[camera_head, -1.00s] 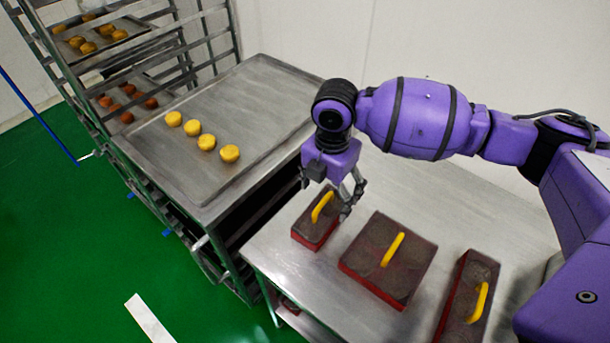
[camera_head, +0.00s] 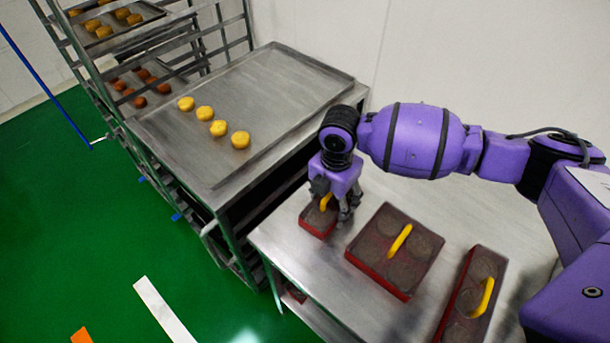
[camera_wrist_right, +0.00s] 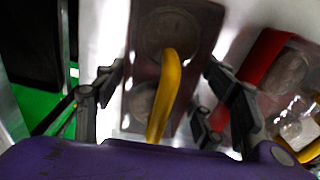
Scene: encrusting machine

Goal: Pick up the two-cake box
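The two-cake box (camera_head: 317,222) is the small red box with a dark top and a yellow handle, at the left end of the steel table. My right gripper (camera_head: 335,206) is right above it and hides part of it. In the right wrist view, the box (camera_wrist_right: 188,25) shows two round shapes under its top, and its yellow handle (camera_wrist_right: 169,95) runs between the fingers. The right gripper (camera_wrist_right: 165,100) is open, one finger on each side of the handle and apart from it. My left gripper is not in view.
A larger red box (camera_head: 378,262) with a yellow handle stands close to the right, and a long one (camera_head: 462,318) farther right. A tray (camera_head: 262,90) with several yellow cakes lies behind on the left, beside a rack (camera_head: 190,45). The steel table (camera_head: 330,270) is bare between boxes.

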